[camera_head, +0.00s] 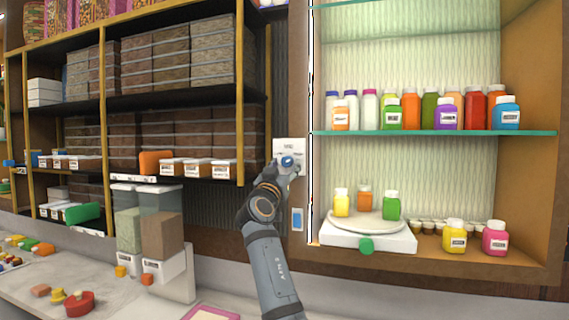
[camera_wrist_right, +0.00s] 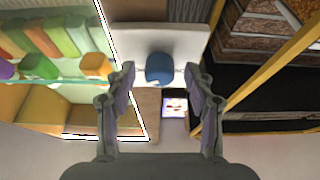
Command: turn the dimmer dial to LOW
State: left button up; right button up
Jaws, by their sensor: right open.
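The dimmer dial (camera_head: 287,161) is a blue round knob on a white wall plate (camera_head: 289,145), on the strip between the dark shelves and the lit display case. Small lettering on the plate is too small to read. My right gripper (camera_head: 283,168) reaches up to the dial and hides the lower part of the plate. I cannot tell which setting the dial points to. My left gripper is out of view.
A small plate with a blue panel (camera_head: 297,219) is on the wall below the dial. The display case with bottles on a glass shelf (camera_head: 430,133) is close on the right. Shelves with boxes and a yellow post (camera_head: 240,95) are on the left.

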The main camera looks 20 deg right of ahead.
grip_shut()
